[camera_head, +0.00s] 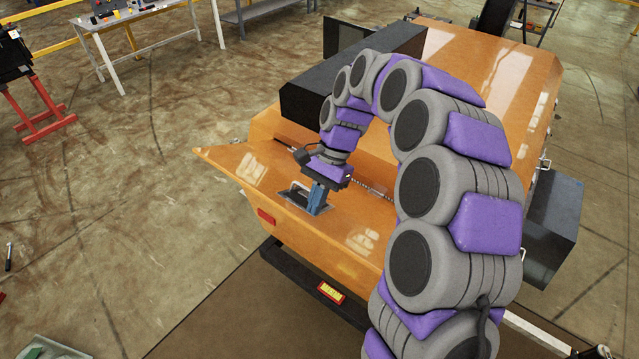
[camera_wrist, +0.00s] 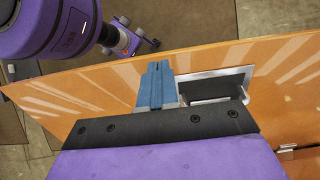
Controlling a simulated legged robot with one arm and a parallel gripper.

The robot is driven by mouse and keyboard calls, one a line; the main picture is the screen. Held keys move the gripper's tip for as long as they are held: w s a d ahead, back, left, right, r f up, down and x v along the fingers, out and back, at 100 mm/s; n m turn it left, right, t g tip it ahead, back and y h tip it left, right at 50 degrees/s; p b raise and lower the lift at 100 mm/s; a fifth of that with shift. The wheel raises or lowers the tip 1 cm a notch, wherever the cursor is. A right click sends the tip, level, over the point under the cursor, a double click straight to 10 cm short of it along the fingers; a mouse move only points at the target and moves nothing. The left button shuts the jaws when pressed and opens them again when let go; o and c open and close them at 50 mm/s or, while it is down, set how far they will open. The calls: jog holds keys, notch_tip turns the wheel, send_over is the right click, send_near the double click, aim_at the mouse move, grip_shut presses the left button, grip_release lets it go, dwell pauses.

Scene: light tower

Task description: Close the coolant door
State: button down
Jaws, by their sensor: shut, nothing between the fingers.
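The coolant door looks to be the orange panel (camera_head: 345,235) at the near end of the orange machine, tilted outward, with a dark recessed latch in a metal frame (camera_head: 300,195). In the wrist view the orange panel (camera_wrist: 75,85) spans the picture, and the latch recess (camera_wrist: 215,88) lies just right of my fingers. My gripper (camera_head: 316,200) has blue fingers, shut together and empty, at the panel beside the latch. The fingers also show in the wrist view (camera_wrist: 155,85). I cannot tell whether the fingertips touch the panel.
A black box (camera_head: 350,85) sits on top of the orange machine (camera_head: 500,60). A dark bumper (camera_head: 295,285) with a yellow plate lies below the panel. A grey table (camera_head: 130,18) and a red stand (camera_head: 40,105) are at the upper left. The floor on the left is mostly clear.

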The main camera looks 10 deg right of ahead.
jog(key=shift+x, duration=0.9)
jog(key=shift+s+a+f, duration=0.1)
jog(key=shift+a+f, duration=0.2)
jog(key=shift+a, duration=0.15)
jog(key=shift+d, duration=0.15)
